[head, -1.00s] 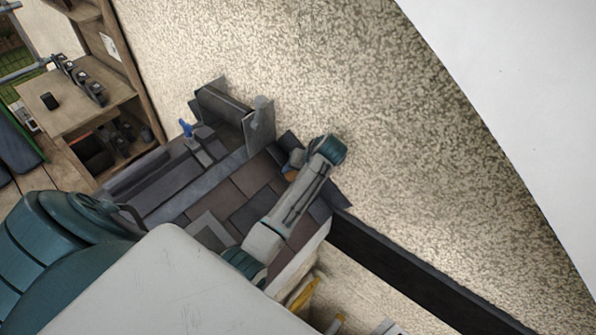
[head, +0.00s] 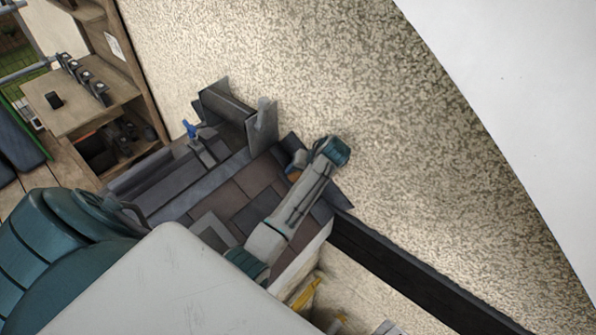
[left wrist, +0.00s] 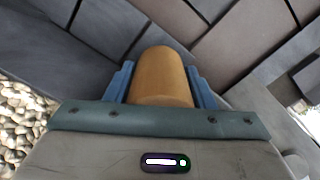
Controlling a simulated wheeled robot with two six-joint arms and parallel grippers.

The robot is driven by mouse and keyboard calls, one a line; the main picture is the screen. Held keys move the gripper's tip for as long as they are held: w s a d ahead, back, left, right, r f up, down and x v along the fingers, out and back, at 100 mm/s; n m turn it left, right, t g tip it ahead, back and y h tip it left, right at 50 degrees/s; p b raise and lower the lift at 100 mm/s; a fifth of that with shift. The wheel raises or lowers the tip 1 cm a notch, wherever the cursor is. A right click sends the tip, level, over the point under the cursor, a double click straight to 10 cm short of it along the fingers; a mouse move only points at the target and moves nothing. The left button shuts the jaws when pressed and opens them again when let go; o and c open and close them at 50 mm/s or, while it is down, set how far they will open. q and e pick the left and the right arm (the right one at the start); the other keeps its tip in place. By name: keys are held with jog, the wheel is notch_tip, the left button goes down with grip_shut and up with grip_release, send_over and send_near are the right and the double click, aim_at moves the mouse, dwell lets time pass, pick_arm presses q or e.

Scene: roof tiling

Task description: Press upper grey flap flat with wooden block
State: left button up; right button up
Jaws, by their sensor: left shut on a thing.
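My left gripper (left wrist: 162,88) is shut on the wooden block, a rounded tan piece (left wrist: 163,75) between blue fingers in the left wrist view. In the head view, a small orange-brown part of the block (head: 292,173) shows beside my left wrist, over the dark roof tiles (head: 225,190). An upright grey sheet (head: 263,125) stands at the upper end of the tiled roof. I cannot tell whether it is the upper grey flap, or whether the block touches anything. My right gripper is not in view.
A dark box-like piece (head: 226,108) and a blue-handled tool (head: 190,130) are at the roof's upper left. A long dark beam (head: 405,270) runs to the lower right. A wooden shelf (head: 95,110) stands at the left. Pebbled ground (head: 430,180) is clear.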

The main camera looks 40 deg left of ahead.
pick_arm(q)
jog(key=shift+v, duration=3.2)
jog(key=shift+f, duration=0.1)
